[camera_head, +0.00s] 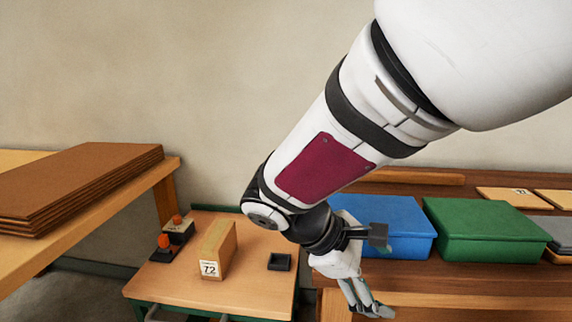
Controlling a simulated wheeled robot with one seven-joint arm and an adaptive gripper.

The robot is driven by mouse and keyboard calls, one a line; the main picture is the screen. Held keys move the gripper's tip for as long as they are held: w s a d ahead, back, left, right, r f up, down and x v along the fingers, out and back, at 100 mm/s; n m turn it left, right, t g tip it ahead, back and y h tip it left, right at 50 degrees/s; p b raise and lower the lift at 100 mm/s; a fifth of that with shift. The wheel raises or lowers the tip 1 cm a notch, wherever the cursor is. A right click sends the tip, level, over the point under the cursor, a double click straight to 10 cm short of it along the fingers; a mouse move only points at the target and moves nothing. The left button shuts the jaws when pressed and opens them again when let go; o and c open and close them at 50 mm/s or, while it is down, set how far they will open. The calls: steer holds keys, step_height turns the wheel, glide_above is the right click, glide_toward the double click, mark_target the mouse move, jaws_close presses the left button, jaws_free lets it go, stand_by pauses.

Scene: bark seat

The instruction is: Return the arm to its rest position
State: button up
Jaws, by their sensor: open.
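My arm reaches in from the upper right of the head view. My gripper (366,305) hangs at its end, pointing down and a little right, in front of the wooden bench (470,303) on the right. It is open and I see nothing between its fingers. The fingers are partly seen side-on. Part of the bench behind the wrist is hidden by my arm.
Blue (390,226) and green (485,232) boxes stand on the right bench. Brown sheets (80,185) lie stacked at left.

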steer(key=s+d+r+m+g+y, duration=0.1)
steer(key=s+d+m+y, duration=0.2)
steer(key=s, duration=0.4)
steer(key=s+d+r+m+g+y, duration=0.2)
steer(key=s+d+m, duration=0.2)
steer(key=s, duration=0.3)
steer(key=s+a+m+t+y, duration=0.2)
steer(key=s+a+m+y, duration=0.15)
steer(key=s+m, duration=0.45)
step_height(320, 180, up, 22)
steer(key=s+n+t+p, duration=0.1)
steer(key=n+t+p, duration=0.1)
steer(key=p, duration=1.8)
steer(key=shift+s+d+f+n+t+p, duration=0.2)
steer(key=shift+s+d+n+t+p, duration=0.15)
steer(key=shift+t, duration=0.35)
